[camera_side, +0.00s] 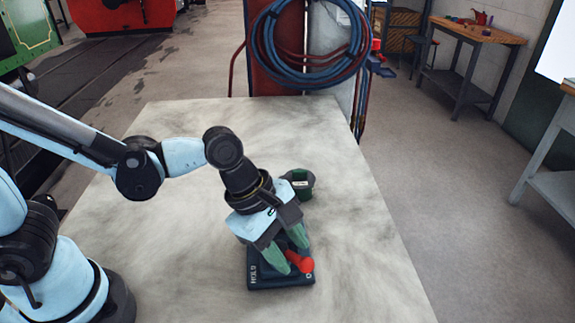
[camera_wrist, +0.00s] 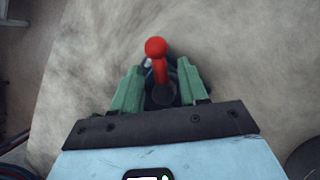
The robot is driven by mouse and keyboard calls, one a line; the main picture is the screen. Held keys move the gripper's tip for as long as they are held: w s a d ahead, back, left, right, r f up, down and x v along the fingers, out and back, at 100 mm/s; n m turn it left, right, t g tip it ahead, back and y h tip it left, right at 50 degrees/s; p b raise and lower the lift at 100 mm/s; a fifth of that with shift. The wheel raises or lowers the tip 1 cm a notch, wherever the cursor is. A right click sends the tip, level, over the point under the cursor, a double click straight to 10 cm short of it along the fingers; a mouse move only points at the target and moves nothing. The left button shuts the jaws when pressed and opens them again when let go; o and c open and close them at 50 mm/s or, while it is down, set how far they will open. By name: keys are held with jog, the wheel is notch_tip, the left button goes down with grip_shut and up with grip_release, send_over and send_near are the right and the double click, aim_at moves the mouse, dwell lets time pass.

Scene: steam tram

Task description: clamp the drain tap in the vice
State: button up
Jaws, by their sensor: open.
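A dark blue block lettered HOLD (camera_side: 262,282) sits on the table below my gripper; it looks like the vice. A red ball-ended lever (camera_side: 305,265) rises from it, and the same lever (camera_wrist: 157,60) shows in the wrist view. My gripper (camera_side: 296,259) points down with its green fingers open, one on each side of the lever. In the wrist view the gripper (camera_wrist: 160,74) has visible gaps beside the lever. I cannot make out the drain tap; the fingers and wrist hide much of the block.
A small green cup-like holder (camera_side: 301,184) with a white label stands on the pale table (camera_side: 365,240) behind my gripper. The table is clear to the right and far left. A coiled blue hose (camera_side: 310,45) hangs beyond its far edge.

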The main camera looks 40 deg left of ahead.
dwell(0.3)
grip_shut()
jog(key=shift+m, duration=0.4)
jog(key=m+g, duration=0.2)
jog(key=m, duration=0.1)
jog(key=shift+s+m+h, duration=0.3)
jog(key=m, duration=0.1)
jog(key=m+g, duration=0.1)
jog(key=m, duration=0.1)
jog(key=m+g, duration=0.1)
jog(key=m, duration=0.1)
jog(key=shift+s+a, duration=0.35)
jog(key=m, duration=0.1)
jog(key=m+g, duration=0.1)
jog(key=m, duration=0.1)
jog(key=m+y, duration=0.1)
jog(key=m, duration=0.1)
jog(key=shift+s+a+g, duration=0.2)
jog(key=shift+a+g, duration=0.15)
jog(key=shift+g, duration=0.05)
jog(key=shift+a+m+g+y, duration=0.25)
jog(key=shift+m+g+y, duration=0.15)
jog(key=shift+m, duration=0.8)
jog(key=shift+a+m+g+y, duration=0.25)
jog(key=shift+m+y, duration=0.25)
jog(key=shift+m, duration=0.7)
